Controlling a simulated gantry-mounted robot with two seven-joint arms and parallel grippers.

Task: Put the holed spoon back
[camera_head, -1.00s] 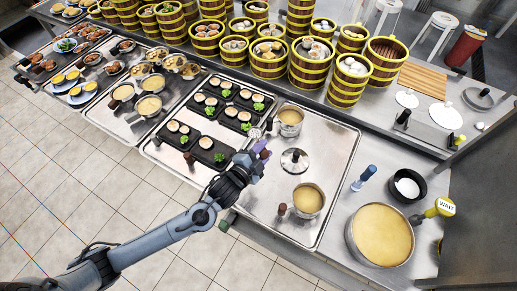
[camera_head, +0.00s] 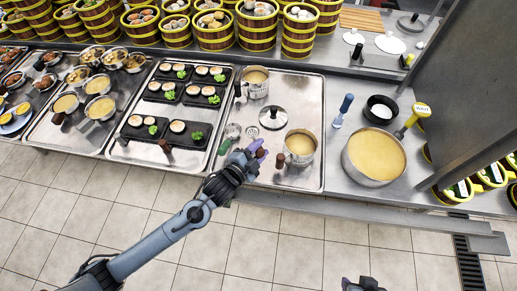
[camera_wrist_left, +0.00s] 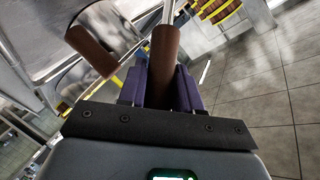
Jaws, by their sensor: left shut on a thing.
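My left gripper (camera_head: 257,152), with purple fingers, is over the front part of the right metal tray. In the left wrist view it is shut on a brown handle (camera_wrist_left: 164,62), which appears to belong to the holed spoon. A pale, small round head (camera_head: 250,131) shows just beyond the fingertips in the head view; its holes are too small to make out clearly. A dark part of mine (camera_head: 362,285), probably the right gripper, shows at the bottom edge, with its fingers not distinguishable.
A pot (camera_head: 300,145) with a brown handle stands close right of the gripper. A large pan (camera_head: 374,157) stands right.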

